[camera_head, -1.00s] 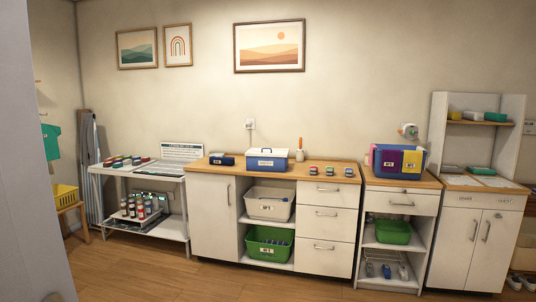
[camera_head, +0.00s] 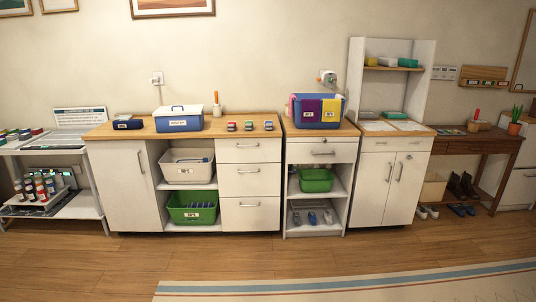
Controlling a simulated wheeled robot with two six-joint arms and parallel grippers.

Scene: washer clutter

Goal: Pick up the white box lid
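The white box lid (camera_head: 178,111) sits on top of a blue box (camera_head: 180,124) with a white label. A dark handle shows on the lid's top. The box stands on the wooden top of the white cabinet, left of the picture's middle. Neither of my grippers shows in the head view, and the lid stands some way off across the floor.
A dark blue case (camera_head: 127,124) lies left of the box. A brush-like item (camera_head: 217,105) and several small coloured items stand to its right. A blue bin (camera_head: 317,111) with cloths stands on the neighbouring cabinet. The wooden floor (camera_head: 100,265) ahead is clear, with a rug (camera_head: 370,285) at lower right.

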